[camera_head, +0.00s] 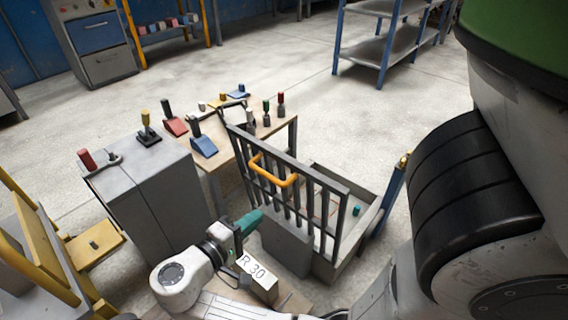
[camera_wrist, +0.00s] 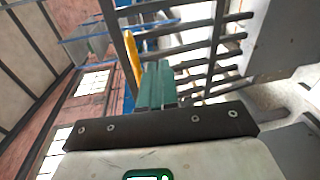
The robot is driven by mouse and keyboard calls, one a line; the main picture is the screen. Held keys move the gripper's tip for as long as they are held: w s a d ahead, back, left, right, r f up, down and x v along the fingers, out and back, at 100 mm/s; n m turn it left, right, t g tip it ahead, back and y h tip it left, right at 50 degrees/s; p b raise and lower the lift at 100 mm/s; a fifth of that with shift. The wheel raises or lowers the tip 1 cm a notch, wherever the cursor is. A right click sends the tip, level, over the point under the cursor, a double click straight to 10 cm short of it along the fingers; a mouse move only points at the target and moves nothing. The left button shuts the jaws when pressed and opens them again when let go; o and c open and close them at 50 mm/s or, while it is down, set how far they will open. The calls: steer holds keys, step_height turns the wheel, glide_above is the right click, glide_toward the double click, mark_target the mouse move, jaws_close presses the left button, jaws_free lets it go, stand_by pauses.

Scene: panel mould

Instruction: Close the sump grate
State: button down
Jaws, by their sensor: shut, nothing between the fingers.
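The sump grate (camera_head: 310,200) is a dark barred panel with a yellow handle (camera_head: 262,166), standing raised and steeply tilted at the near left side of the open grey sump box (camera_head: 372,222). In the wrist view the grate's bars (camera_wrist: 222,38) and yellow handle (camera_wrist: 131,55) lie just beyond the fingertips. My gripper (camera_head: 256,217) has teal fingers, shut and empty, to the left of the grate's lower part. The fingers also show in the wrist view (camera_wrist: 156,82). Whether they touch the bars I cannot tell.
A grey cabinet (camera_head: 150,205) stands left of my gripper. A wooden table (camera_head: 215,160) with small tools and blocks is behind the grate. A white block marked R 30 (camera_head: 256,272) sits beside my wrist. A blue post (camera_head: 393,190) stands right of the sump. Open floor lies behind.

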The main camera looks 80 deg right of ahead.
step_height(320, 180, up, 4)
steer(key=w+a+r+m+g+h, duration=0.1)
steer(key=w+g+h, duration=0.1)
steer(key=p, duration=0.4)
glide_toward(289, 162)
steer(key=x, duration=0.5)
steer(key=shift+s+d+f, duration=0.15)
steer(key=shift+f, duration=0.1)
steer(key=shift+s+d+r, duration=0.2)
steer(key=shift+s+d, duration=0.1)
steer(key=shift+d, duration=0.25)
